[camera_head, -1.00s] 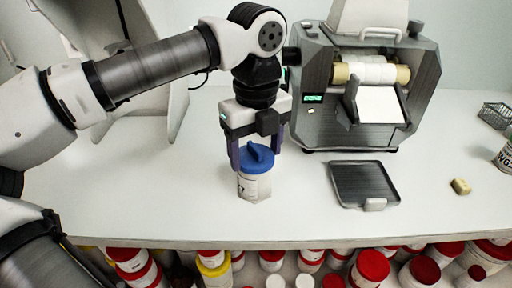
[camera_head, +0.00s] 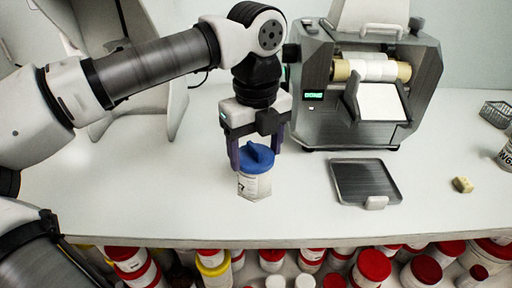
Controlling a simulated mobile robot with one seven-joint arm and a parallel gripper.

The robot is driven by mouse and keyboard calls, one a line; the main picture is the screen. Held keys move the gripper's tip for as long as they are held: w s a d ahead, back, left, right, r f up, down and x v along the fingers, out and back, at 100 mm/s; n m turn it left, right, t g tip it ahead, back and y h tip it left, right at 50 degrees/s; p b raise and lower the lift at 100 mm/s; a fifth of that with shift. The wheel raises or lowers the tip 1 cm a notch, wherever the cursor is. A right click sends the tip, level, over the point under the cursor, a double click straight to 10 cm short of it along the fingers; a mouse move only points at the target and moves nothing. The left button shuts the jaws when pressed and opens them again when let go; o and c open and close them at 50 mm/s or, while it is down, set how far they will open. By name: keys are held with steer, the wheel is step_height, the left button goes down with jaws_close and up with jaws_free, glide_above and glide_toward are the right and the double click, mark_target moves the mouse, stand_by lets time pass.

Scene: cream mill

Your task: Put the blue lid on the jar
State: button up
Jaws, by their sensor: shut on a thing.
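The white jar (camera_head: 254,187) with a printed label stands upright on the white counter, left of the dark tray. The blue lid (camera_head: 257,159), with a raised grip on top, sits at the jar's mouth. From this view I cannot tell whether it is seated all the way down. My gripper (camera_head: 255,160) points straight down over the jar, with its fingers on either side of the lid. It is shut on the blue lid.
A grey mill machine (camera_head: 365,85) with rollers stands behind and to the right. A dark tray (camera_head: 365,182) lies in front of it. A small yellowish block (camera_head: 462,184) and a wire basket (camera_head: 495,114) are at the right. Several red-lidded jars stand below the counter's front edge.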

steer(key=o, duration=1.2)
steer(key=shift+c, duration=0.2)
steer(key=shift+r, duration=0.1)
steer(key=shift+r+p, duration=1.55)
steer(key=shift+r, duration=0.65)
jaws_close()
